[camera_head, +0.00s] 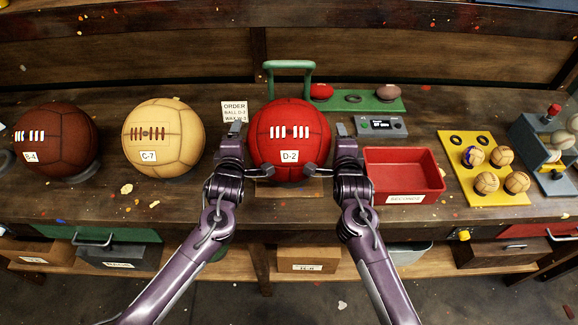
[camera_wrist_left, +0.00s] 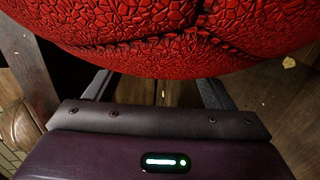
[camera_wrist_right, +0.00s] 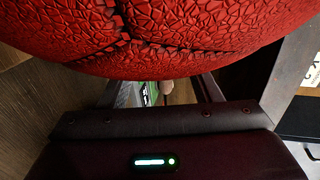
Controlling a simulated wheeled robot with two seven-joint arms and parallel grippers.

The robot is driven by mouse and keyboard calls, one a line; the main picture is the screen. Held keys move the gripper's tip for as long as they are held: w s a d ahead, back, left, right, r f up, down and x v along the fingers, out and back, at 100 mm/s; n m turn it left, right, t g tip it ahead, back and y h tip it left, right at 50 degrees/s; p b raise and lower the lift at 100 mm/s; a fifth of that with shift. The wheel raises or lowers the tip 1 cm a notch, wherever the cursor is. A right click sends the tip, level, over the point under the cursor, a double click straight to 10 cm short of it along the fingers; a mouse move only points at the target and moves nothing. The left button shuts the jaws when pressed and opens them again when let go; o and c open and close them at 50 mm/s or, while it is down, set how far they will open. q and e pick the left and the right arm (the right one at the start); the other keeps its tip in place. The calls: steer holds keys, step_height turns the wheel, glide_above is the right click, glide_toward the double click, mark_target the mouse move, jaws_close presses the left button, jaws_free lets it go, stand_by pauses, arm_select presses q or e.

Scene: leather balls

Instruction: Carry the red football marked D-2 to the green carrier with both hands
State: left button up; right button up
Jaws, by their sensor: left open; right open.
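The red football marked D-2 (camera_head: 289,135) stands on the workbench in the middle of the head view, white lacing and label facing me. My left gripper (camera_head: 248,150) is open at its left side and my right gripper (camera_head: 329,150) is open at its right side. The ball's cracked red surface fills the top of the left wrist view (camera_wrist_left: 180,35) and the right wrist view (camera_wrist_right: 160,40), close in front of the open fingers. Whether the fingers touch it I cannot tell. The green carrier (camera_head: 288,65) shows only as a handle behind the ball; the rest is hidden.
A yellow ball C-7 (camera_head: 163,150) and a brown ball B-4 (camera_head: 55,125) stand to the left. A red tray (camera_head: 404,198), a small grey display box (camera_head: 380,126) and a yellow board (camera_head: 455,180) with small balls lie to the right. An order card (camera_head: 234,108) stands behind my left gripper.

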steer(key=o, duration=0.3)
steer(key=shift+d, duration=0.1)
steer(key=shift+o, duration=0.2)
arm_select(q)
steer(key=v, duration=1.2)
arm_select(e)
steer(key=v, duration=1.2)
